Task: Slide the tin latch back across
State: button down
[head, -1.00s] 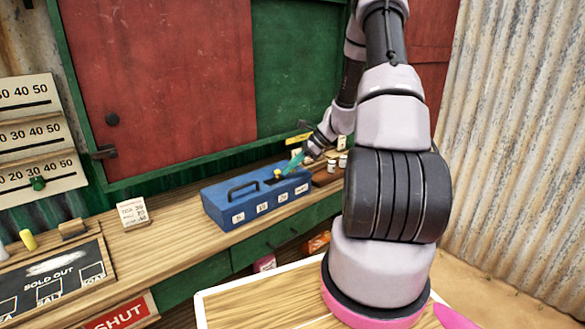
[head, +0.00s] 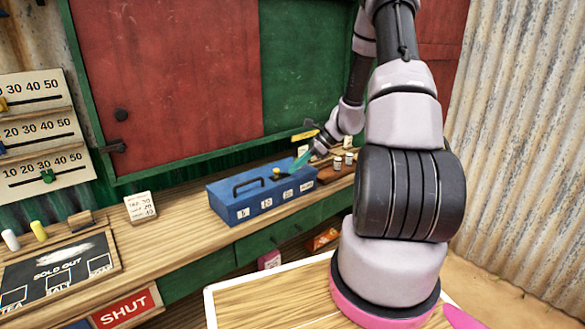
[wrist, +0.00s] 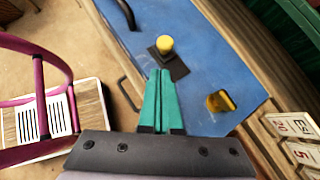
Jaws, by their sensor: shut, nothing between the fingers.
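A blue tin (head: 225,198) with a dark handle stands on the wooden counter. On its lid is a yellow knob (head: 277,171) on a dark square plate, which looks like the latch. In the wrist view the knob (wrist: 165,44) and plate (wrist: 179,69) lie just ahead of my fingertips. My gripper (head: 294,168) is shut and empty over the tin's right end. Its teal fingers (wrist: 160,72) point at the plate's near edge; I cannot tell whether they touch it. A second yellow piece (wrist: 222,101) shows right of the fingers in the wrist view.
Small jars (head: 338,163) and a brown tray (head: 335,175) stand right of the tin. A white price card (head: 140,207) stands to its left, with bare counter between. Green and red shutters (head: 170,80) rise behind. My arm covers the counter's right end.

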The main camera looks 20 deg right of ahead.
jog(key=v, duration=1.1)
jog(key=shift+s+d+f, duration=0.15)
jog(key=shift+d+f, duration=0.2)
jog(key=s+a+r+n+h, duration=0.2)
jog(key=s+a+r+n, duration=0.25)
jog(key=r, duration=0.35)
jog(key=s+a+r+n+h, duration=0.1)
jog(key=s+a+r+n, duration=0.3)
jog(key=r, duration=0.3)
jog(key=s+a+r+n+t+h, duration=0.1)
jog(key=s+a+r+n+t, duration=0.1)
jog(key=s, duration=0.5)
jog(key=s+a+r+n+t+h, duration=0.2)
jog(key=s+a+r+n, duration=0.3)
jog(key=s+r+n, duration=0.2)
notch_tip(320, 180, up, 2)
jog(key=shift+s+r, duration=0.2)
jog(key=shift+s, duration=0.05)
